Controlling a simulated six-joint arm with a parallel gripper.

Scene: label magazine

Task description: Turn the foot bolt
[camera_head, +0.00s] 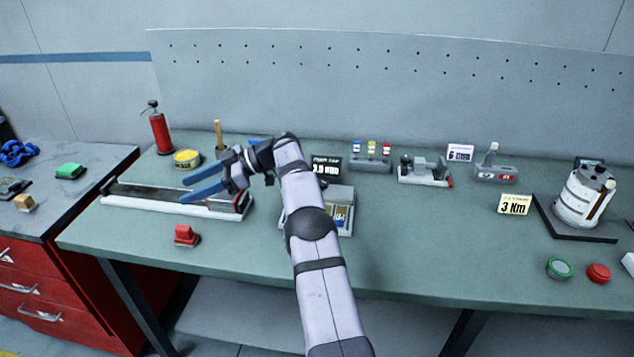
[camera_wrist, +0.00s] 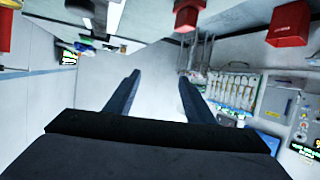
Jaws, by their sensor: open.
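My gripper (camera_head: 184,191) has blue fingers spread apart with nothing between them. In the head view it appears over the right half of a long, low magazine track (camera_head: 140,203) on the green bench, pointing left. Its height above the track is hard to judge. The wrist view also shows the two fingers apart (camera_wrist: 159,77), with a pale surface beyond. I cannot make out a foot bolt in either view. My gripper and wrist hide part of the track's back side.
A red block (camera_head: 185,235) stands in front of the track. A grey device (camera_head: 341,192) is partly behind my arm. A white canister (camera_head: 580,202) stands right. The bench's front middle is clear.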

